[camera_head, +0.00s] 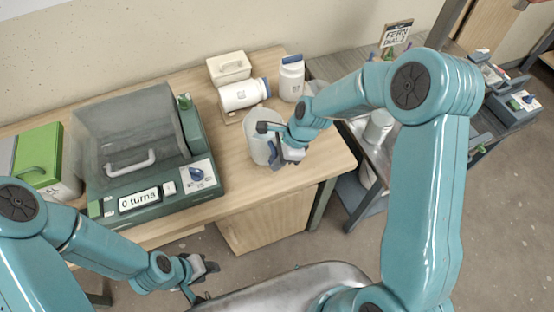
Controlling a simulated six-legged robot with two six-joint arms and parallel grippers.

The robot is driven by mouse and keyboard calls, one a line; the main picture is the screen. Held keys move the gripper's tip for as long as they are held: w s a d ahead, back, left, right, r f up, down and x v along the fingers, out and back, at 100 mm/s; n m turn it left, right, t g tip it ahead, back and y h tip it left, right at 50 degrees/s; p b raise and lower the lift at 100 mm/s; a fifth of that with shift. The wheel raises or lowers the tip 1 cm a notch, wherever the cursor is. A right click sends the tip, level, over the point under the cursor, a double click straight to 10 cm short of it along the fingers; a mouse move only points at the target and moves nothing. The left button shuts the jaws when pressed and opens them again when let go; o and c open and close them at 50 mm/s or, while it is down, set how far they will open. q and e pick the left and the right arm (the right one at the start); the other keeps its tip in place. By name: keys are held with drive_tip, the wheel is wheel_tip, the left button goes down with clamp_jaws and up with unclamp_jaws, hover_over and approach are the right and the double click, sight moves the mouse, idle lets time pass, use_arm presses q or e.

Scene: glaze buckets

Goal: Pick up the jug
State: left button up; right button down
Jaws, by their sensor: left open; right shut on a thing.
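The jug (258,149) is a pale translucent vessel on the wooden table, near its front right part. My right gripper (277,152) is at the jug's right side and is shut on it; the fingers and wrist hide part of the jug and the grasp point. The jug looks upright; I cannot tell whether it is clear of the table top. My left gripper (203,279) is open and empty, low in front of the table.
A green machine with a clear cover (128,135) and a "0 turns" display stands left of the jug. A lying white jar (242,95), a standing white jar (291,80) and a beige box (228,67) are behind. A green-lidded box (40,155) is far left. A grey cart (340,69) stands right.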

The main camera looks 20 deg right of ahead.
wheel_tip(320, 180, up, 18)
drive_tip(key=shift+r+b, duration=0.15)
drive_tip(key=shift+b, duration=0.25)
idle(0.5)
idle(1.7)
drive_tip(key=shift+n+g, duration=0.3)
drive_tip(key=shift+n, duration=0.5)
drive_tip(key=f, duration=0.3)
drive_tip(key=w+f, duration=0.1)
drive_tip(key=f, duration=0.1)
drive_tip(key=shift+a+f, duration=0.25)
drive_tip(key=shift+f, duration=0.1)
drive_tip(key=s+d+f+n+g+h, duration=0.1)
drive_tip(key=n, duration=0.5)
drive_tip(key=d+f+n+g+h, duration=0.1)
drive_tip(key=d+n+g, duration=0.1)
drive_tip(key=n, duration=0.4)
drive_tip(key=s+d+f+n+g+h, duration=0.1)
drive_tip(key=n+g, duration=0.1)
drive_tip(key=n, duration=0.4)
drive_tip(key=shift+s+d+h, duration=0.2)
drive_tip(key=shift+s+h, duration=0.1)
drive_tip(key=shift+h, duration=0.1)
drive_tip(key=shift+s, duration=0.1)
